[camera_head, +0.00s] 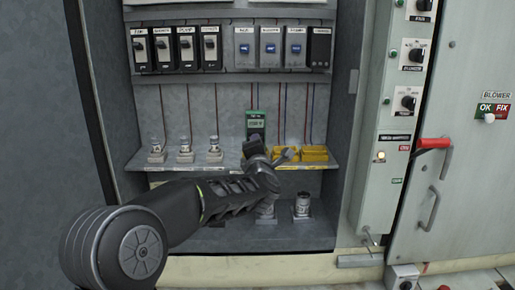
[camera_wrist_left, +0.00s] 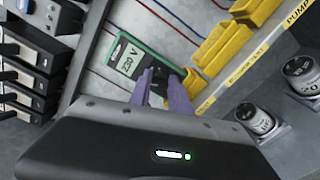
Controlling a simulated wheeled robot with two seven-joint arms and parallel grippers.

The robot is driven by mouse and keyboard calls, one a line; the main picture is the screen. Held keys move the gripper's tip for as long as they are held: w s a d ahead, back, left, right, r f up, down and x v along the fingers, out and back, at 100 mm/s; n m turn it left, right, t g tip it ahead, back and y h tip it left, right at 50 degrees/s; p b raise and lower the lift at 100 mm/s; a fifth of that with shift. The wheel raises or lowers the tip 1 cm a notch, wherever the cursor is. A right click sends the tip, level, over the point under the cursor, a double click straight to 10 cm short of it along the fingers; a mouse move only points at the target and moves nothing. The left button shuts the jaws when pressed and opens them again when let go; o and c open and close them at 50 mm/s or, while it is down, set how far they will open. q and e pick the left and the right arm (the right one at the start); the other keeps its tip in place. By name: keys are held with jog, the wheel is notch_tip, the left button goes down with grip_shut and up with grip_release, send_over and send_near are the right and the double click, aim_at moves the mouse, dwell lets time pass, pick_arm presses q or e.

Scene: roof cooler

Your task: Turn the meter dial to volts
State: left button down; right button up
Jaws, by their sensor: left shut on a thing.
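The green meter (camera_head: 256,122) stands on the cabinet's middle shelf, at the back. In the left wrist view the meter (camera_wrist_left: 128,58) shows tilted, and its lit display appears to read 230 V. My left gripper (camera_wrist_left: 163,88) has its two purple fingers at the lower part of the meter, shut on the dial. The dial itself is mostly hidden between the fingers, so its pointer cannot be read. In the head view my left arm comes in from the left and its wrist covers the meter's lower part. My right gripper is not in view.
Yellow holders (camera_head: 314,154) sit on the shelf right of the meter. Several small fuse-like parts (camera_head: 185,149) stand left of it, and a capped cylinder (camera_head: 302,206) stands below. Switches (camera_head: 187,48) line the upper shelf. A red handle (camera_head: 433,143) juts out at right.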

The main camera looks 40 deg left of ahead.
pick_arm(q)
jog(key=shift+m, duration=0.5)
jog(key=c, duration=1.2)
grip_release()
jog(key=shift+f, duration=0.1)
jog(key=shift+n, duration=0.3)
